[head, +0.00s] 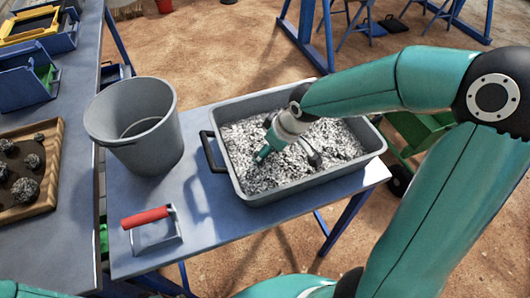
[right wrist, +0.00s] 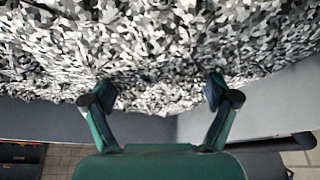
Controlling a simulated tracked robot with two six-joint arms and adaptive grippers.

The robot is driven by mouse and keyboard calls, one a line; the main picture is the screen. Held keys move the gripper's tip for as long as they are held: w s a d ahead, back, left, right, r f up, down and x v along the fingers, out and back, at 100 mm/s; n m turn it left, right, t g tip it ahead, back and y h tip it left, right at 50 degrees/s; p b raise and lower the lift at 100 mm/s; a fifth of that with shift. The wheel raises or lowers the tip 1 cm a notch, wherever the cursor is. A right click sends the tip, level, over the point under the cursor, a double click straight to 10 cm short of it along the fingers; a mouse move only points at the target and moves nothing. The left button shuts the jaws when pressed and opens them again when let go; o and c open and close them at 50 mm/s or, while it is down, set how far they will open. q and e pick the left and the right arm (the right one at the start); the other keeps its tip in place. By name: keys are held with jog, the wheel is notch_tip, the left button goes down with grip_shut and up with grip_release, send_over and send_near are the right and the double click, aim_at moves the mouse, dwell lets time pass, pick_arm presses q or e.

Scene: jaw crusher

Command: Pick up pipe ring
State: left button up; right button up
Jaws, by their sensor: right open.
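I cannot make out a pipe ring in either view. A grey tray (head: 290,185) full of black and white gravel (head: 245,172) sits on the small table. My right gripper (head: 286,156) reaches down into the tray, low at the gravel. In the right wrist view the gripper (right wrist: 158,98) is open, its two fingers apart, with gravel (right wrist: 160,50) beyond and between the tips. I see nothing held between them. Whether the tips touch the gravel is unclear. My left gripper is not in view.
A grey bucket (head: 150,150) stands left of the tray. A red-handled metal tool (head: 150,222) lies in front of it. A wooden tray (head: 50,185) with dark rocks and blue bins (head: 22,85) are on the left bench.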

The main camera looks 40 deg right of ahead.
jog(key=shift+w+f, duration=0.1)
jog(key=shift+f, duration=0.2)
jog(key=c, duration=1.4)
jog(key=shift+r, duration=0.2)
